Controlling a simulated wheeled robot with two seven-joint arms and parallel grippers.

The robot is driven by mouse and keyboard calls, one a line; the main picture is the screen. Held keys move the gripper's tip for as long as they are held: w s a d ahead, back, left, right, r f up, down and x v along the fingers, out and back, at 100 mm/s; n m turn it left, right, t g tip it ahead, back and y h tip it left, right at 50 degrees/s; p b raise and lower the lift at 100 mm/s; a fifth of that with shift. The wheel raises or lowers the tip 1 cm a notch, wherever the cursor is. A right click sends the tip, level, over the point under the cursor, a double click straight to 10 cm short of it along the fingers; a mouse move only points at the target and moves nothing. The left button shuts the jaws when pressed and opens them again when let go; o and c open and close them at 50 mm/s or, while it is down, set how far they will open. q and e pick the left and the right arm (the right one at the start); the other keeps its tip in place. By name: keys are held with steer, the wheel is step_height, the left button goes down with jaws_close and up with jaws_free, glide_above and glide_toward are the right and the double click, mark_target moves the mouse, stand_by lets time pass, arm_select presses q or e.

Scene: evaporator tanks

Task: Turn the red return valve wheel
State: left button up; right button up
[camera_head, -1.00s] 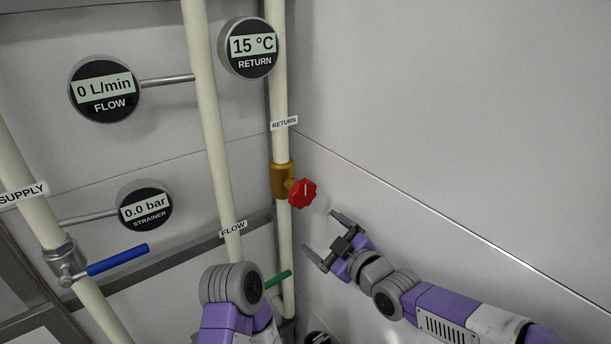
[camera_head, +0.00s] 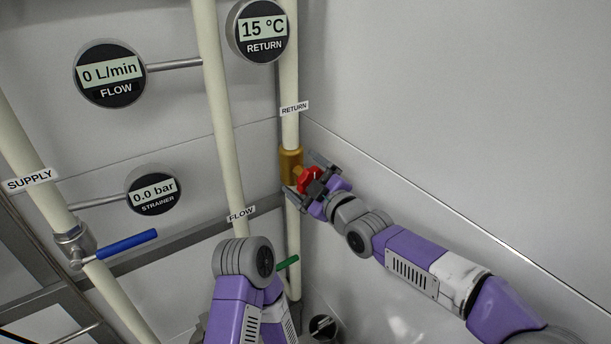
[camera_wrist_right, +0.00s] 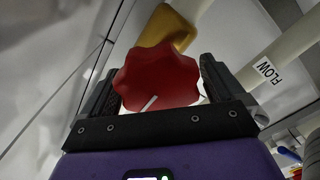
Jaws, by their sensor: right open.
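The red return valve wheel (camera_head: 308,179) sits on a brass valve body (camera_head: 291,163) on the return pipe. My right gripper (camera_head: 305,178) is at the wheel, its fingers on either side of it and its palm partly covering it. In the right wrist view the lobed red wheel (camera_wrist_right: 157,78) with a white mark lies between the two dark fingers (camera_wrist_right: 158,85). The jaws are open; I cannot tell whether a finger touches the wheel. The left arm shows at the bottom middle, but its gripper is not visible.
The flow pipe (camera_head: 222,110) stands left of the return pipe, with a green handle (camera_head: 288,262) low between them. A blue lever (camera_head: 127,244) is on the supply pipe. Round gauges (camera_head: 110,74) hang at the left. The grey wall (camera_head: 450,120) at right is bare.

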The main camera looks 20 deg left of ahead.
steer(key=shift+c, duration=0.3)
steer(key=c, duration=0.9)
